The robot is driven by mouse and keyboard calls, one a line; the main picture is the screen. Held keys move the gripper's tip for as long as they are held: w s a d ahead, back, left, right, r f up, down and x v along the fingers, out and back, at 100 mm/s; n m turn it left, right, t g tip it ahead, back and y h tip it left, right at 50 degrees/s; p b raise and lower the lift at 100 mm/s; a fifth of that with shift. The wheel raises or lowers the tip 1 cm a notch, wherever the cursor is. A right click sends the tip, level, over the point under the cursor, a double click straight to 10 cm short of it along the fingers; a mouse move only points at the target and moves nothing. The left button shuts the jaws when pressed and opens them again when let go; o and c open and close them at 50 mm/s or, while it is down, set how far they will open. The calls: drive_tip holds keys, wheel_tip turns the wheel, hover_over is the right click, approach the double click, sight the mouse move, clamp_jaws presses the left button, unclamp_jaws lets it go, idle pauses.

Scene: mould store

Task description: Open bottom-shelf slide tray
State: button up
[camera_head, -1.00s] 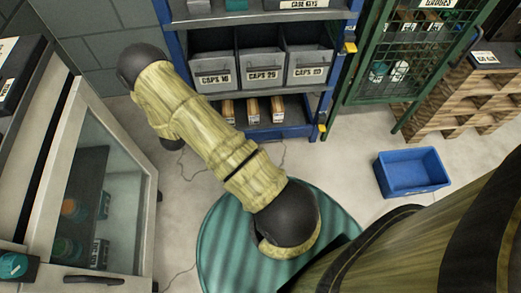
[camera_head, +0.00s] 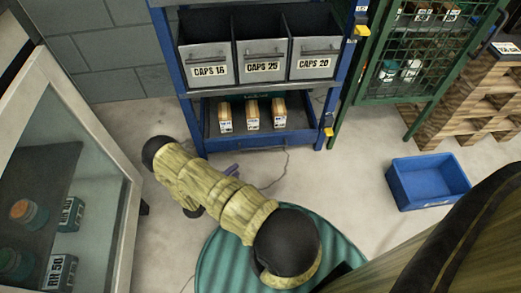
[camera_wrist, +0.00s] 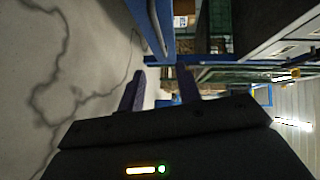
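The bottom-shelf slide tray (camera_head: 262,142) is a dark tray with a blue front, low in the blue rack (camera_head: 168,70). It holds a few small brown-and-white boxes (camera_head: 252,113) and looks flush with the rack posts. In the wrist view, a blue face with a curved bar (camera_wrist: 156,30) is at top centre, probably the tray's front and handle. My gripper (camera_wrist: 162,82) is open, its two dark fingers apart with nothing seen between them.
Grey bins (camera_head: 262,62) marked CAPS stand on the shelf above. A glass-fronted cabinet (camera_head: 118,195) is at left. A green mesh door (camera_head: 408,70), wooden pallets (camera_head: 470,105) and a blue crate (camera_head: 428,182) are at right. Clear floor lies before the rack.

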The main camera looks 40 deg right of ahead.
sight(261, 148)
drive_tip(key=shift+d, duration=0.1)
drive_tip(key=b+x, duration=0.8)
drive_tip(key=x, duration=0.9)
drive_tip(key=shift+w+d, duration=0.1)
drive_tip(key=shift+d, duration=0.05)
drive_tip(key=shift+c, duration=0.2)
clamp_jaws()
